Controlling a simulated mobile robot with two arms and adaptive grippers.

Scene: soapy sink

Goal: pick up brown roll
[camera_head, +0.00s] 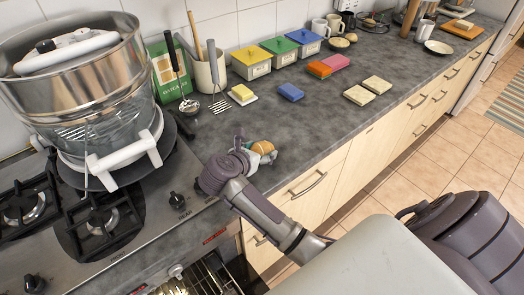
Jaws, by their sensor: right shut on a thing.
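The brown roll (263,147) is a small rounded brown piece at the front edge of the grey counter. My right gripper (261,154) is shut on it, with the fingers around its lower and right side. The gripper hides part of the roll. I cannot tell whether the roll still touches the counter. My left gripper is not in view.
A stove with a large steel and glass steamer (80,75) stands at the left. Yellow, green and blue boxes (278,52) line the wall. A blue sponge (291,92) and pale sponges (368,90) lie on the counter. The counter right of the gripper is clear.

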